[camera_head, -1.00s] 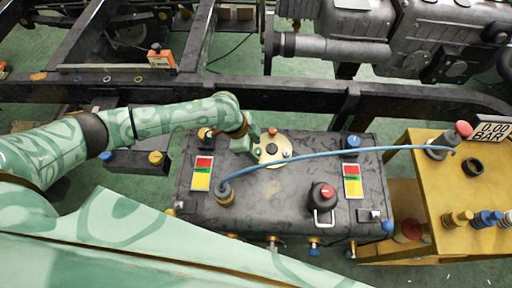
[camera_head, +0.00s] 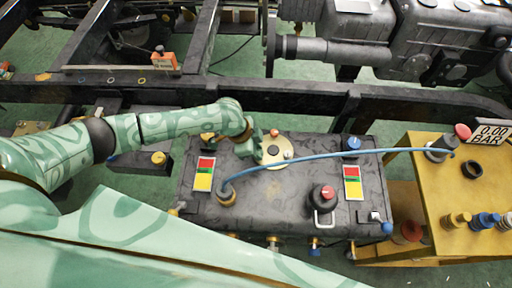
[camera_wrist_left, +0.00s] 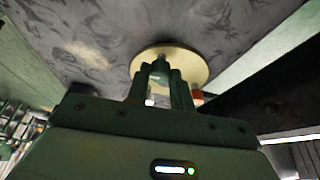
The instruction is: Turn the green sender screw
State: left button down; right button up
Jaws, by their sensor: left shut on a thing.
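The cream round sender plate (camera_head: 275,159) sits on top of the dark tank (camera_head: 265,207), near its back edge. It also shows in the left wrist view (camera_wrist_left: 193,62). My left gripper (camera_head: 262,145) reaches it from the left. In the left wrist view its two fingers (camera_wrist_left: 161,76) are shut on a small green screw (camera_wrist_left: 160,66) at the plate. The fingers hide most of the screw, so its turn angle cannot be read. My right gripper is in neither view.
A blue hose (camera_head: 310,157) arches over the tank to the yellow cart (camera_head: 440,205) on the right. A red-topped black knob (camera_head: 324,197) stands on the tank. The dark chassis rail (camera_head: 300,97) runs behind, below an engine (camera_head: 410,45).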

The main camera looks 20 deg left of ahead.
pick_arm(q)
jog(key=n+p, duration=0.2)
jog(key=p, duration=0.1)
jog(key=n+t+y+p, duration=0.1)
jog(key=n+p, duration=0.2)
jog(key=n+t+y+p, duration=0.1)
jog(key=n+p, duration=0.1)
jog(key=p, duration=0.1)
jog(key=shift+s+d+r+n+p, duration=0.25)
jog(key=shift+s+n+p, duration=0.05)
jog(key=shift+n+p, duration=0.1)
jog(key=shift+d+n+y+p, duration=0.1)
jog(key=shift+n+y+p, duration=0.2)
jog(key=shift+n+p, duration=0.4)
jog(key=shift+d+f+n+t+y+p, duration=0.15)
jog(key=shift+n+t+y+p, duration=0.2)
jog(key=shift+n, duration=0.75)
jog(key=shift+s+n+y, duration=0.1)
jog(key=shift+n+y, duration=0.25)
jog(key=shift+n, duration=0.45)
jog(key=shift+d+f+n+y, duration=0.1)
jog(key=shift+n+y, duration=0.5)
jog(key=shift+n, duration=1)
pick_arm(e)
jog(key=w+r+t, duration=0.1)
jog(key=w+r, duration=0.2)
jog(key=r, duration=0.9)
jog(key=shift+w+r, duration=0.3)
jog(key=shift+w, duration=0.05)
